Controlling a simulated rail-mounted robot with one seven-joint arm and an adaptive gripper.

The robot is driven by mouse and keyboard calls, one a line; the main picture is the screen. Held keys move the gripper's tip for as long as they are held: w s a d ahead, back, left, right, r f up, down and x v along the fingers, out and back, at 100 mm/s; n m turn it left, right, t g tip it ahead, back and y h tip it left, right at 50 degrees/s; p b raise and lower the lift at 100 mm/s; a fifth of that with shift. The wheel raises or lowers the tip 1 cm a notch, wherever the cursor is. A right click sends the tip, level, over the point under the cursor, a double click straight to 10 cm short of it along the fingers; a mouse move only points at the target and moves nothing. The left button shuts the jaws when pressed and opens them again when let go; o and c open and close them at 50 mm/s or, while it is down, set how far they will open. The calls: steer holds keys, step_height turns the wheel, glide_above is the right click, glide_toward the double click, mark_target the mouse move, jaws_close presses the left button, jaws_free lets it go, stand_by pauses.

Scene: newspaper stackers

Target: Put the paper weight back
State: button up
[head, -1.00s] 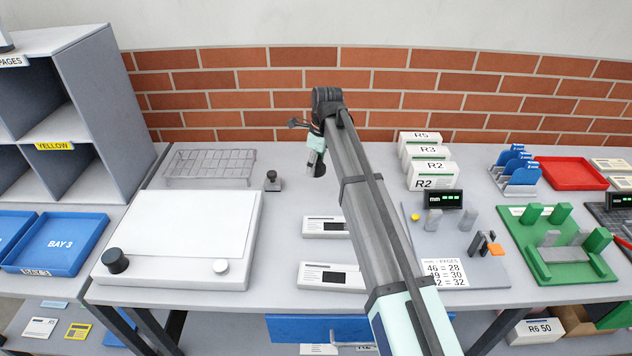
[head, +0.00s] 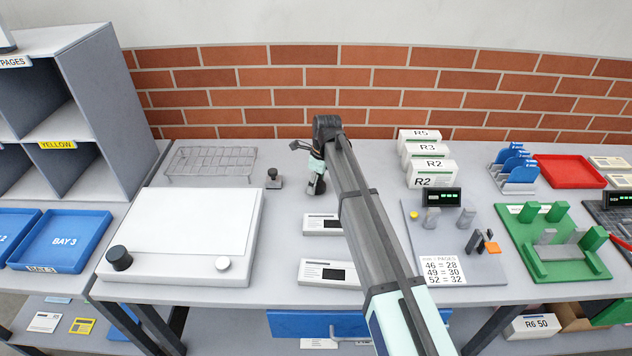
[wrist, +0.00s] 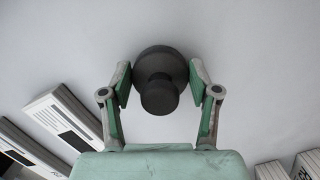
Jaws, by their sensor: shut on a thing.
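The paper weight (wrist: 160,68) is a dark round disc with a knob on top. In the wrist view it sits between the two fingers of my gripper (wrist: 160,80), which is shut on it. In the head view my gripper (head: 316,182) points down at the back middle of the table, right of a small grey block with a dark knob (head: 273,178). There the weight is mostly hidden by the fingers. It is at or just above the grey tabletop; I cannot tell if it touches.
A white board (head: 185,230) with a black knob (head: 119,260) lies left. A wire rack (head: 210,163) stands behind it. White R-labelled blocks (head: 432,173) stand right.

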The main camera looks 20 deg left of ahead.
steer(key=o, duration=1.5)
steer(key=shift+f, duration=0.15)
steer(key=r, duration=0.4)
steer(key=d+r+b, duration=0.1)
steer(key=r, duration=0.3)
steer(key=r+b, duration=0.1)
steer(key=r, duration=0.3)
steer(key=shift+d+r, duration=0.1)
steer(key=shift+d, duration=0.3)
